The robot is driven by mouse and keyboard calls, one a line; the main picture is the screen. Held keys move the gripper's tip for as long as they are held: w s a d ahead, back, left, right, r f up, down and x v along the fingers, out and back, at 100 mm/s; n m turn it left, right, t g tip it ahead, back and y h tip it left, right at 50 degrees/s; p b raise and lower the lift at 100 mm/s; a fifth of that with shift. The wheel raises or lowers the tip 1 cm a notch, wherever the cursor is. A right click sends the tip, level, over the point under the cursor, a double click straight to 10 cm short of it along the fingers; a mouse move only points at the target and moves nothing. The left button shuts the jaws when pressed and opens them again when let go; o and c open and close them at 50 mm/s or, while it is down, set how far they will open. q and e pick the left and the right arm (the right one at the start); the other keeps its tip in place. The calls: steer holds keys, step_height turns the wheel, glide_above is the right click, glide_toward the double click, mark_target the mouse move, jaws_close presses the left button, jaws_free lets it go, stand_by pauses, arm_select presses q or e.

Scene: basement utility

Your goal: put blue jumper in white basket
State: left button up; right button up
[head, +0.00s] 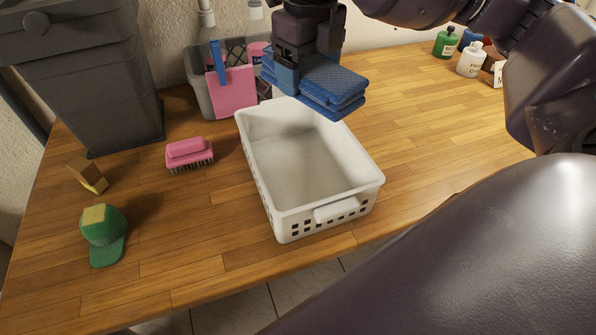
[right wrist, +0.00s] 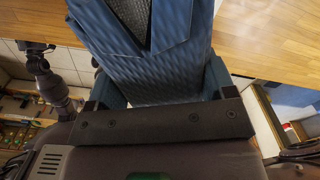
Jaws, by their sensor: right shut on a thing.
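The blue jumper (head: 333,84) is a folded, knitted bundle. My right gripper (head: 287,78) is shut on it and holds it above the back end of the white basket. The jumper also fills the upper middle of the right wrist view (right wrist: 150,70). The white basket (head: 377,182) stands on the wooden table, and the part of its inside that shows is empty. The jumper hides part of the basket's back right rim. My left gripper is not in view.
A grey caddy (head: 200,85) with a pink cloth (head: 232,92) stands behind the basket. A pink brush (head: 188,150), a green cap (head: 104,232) and a wooden block (head: 86,172) lie to the left. Bottles (head: 470,60) stand at the back right. The table right of the basket is clear.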

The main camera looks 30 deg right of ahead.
steer(key=b, duration=0.2)
glide_toward(307, 172)
steer(key=shift+f+b, duration=0.4)
steer(key=shift+f, duration=0.55)
steer(key=shift+f+b, duration=0.45)
steer(key=shift+f, duration=1.85)
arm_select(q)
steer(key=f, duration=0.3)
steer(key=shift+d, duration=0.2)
arm_select(e)
steer(key=shift+r, duration=0.1)
steer(key=o, duration=1)
